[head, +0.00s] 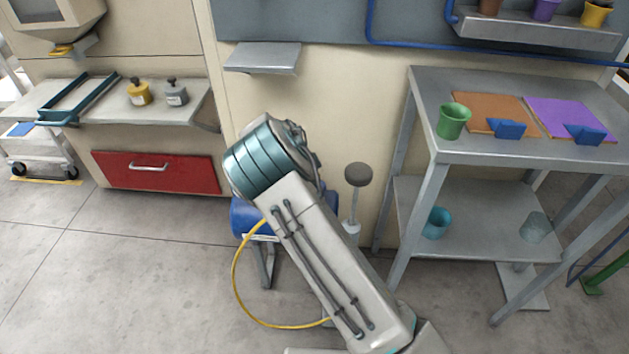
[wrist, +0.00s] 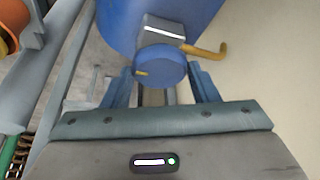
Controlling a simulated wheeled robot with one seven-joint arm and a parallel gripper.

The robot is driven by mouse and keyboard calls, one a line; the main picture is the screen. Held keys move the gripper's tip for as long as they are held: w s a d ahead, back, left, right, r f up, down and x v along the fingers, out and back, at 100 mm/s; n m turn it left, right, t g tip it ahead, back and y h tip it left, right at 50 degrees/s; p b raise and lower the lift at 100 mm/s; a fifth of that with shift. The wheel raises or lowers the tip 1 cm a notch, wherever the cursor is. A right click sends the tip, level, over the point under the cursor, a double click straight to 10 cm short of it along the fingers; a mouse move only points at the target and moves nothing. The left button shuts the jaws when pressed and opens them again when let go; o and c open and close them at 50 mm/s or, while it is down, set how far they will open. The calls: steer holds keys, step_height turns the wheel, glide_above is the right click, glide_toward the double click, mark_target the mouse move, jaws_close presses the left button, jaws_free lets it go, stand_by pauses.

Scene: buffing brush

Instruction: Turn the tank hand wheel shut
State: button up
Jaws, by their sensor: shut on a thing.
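The blue tank (head: 242,221) stands on grey legs near the wall, partly hidden behind my arm in the head view. It fills the top of the wrist view (wrist: 120,22). Its round blue hand wheel (wrist: 162,64) faces my gripper and carries a small yellow mark at its lower left. My gripper (wrist: 160,76) is shut on the hand wheel, with one blue-grey finger at each side of it. The gripper and the wheel are hidden behind my arm in the head view.
A yellow hose (head: 236,280) curves down from the tank to the floor. A grey post with a dark round top (head: 358,175) stands right of my arm. A steel table (head: 425,90) with pots is at the right. A red drawer (head: 155,174) is at the left.

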steer(key=shift+m, duration=0.3)
steer(key=o, duration=1)
steer(key=p+v, duration=0.2)
steer(key=v, duration=1.1)
steer(key=shift+a+r, duration=0.25)
steer(key=shift+r, duration=0.1)
steer(key=shift+w, duration=0.1)
